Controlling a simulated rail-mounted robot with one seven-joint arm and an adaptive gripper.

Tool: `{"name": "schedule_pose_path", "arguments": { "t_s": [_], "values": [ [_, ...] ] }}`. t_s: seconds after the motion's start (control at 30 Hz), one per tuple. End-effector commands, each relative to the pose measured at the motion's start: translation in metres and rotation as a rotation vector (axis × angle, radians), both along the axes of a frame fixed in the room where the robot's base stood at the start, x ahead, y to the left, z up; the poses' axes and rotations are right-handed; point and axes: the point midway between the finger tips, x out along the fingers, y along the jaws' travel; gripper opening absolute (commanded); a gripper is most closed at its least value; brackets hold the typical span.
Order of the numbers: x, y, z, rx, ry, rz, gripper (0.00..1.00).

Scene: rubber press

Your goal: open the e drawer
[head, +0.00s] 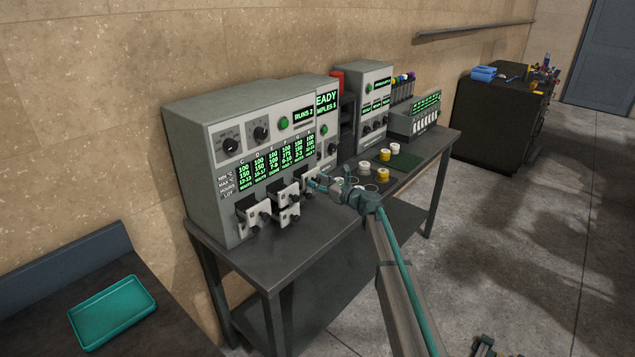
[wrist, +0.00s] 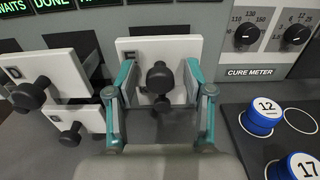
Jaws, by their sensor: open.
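In the wrist view my gripper (wrist: 159,82) is open, with one teal finger on each side of a black knob (wrist: 160,78). The knob is on a white drawer front (wrist: 160,46) whose letter is partly visible and looks like E or F; I cannot tell which. Whether the fingers touch the knob is unclear. Another white drawer front, marked D (wrist: 52,65), is to the left with its own knob. In the head view my gripper (head: 319,184) is at the rightmost white drawer front (head: 307,174), at the grey machine's front.
A lower white drawer front (wrist: 87,121) is just left of my gripper. Numbered blue-and-white spools (wrist: 263,115) stand on a dark mat to the right. The grey machine (head: 190,150) stands on a dark table (head: 300,245). A teal tray (head: 112,310) lies at lower left.

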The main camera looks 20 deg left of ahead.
Motion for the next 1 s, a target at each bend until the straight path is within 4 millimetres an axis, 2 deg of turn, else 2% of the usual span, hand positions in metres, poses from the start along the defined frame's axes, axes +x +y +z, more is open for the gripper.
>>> {"name": "schedule_pose_path", "arguments": {
  "t_s": [0.4, 0.6, 0.8, 1.0],
  "values": [
    [-0.027, -0.070, 0.000, 0.000, 0.000, -0.002, 0.52],
    [-0.036, -0.096, 0.000, 0.000, 0.000, -0.001, 0.52],
    [-0.039, -0.107, 0.000, -0.001, 0.000, 0.000, 0.52],
    [-0.039, -0.107, 0.000, 0.000, 0.000, 0.000, 0.52]
  ]
}}
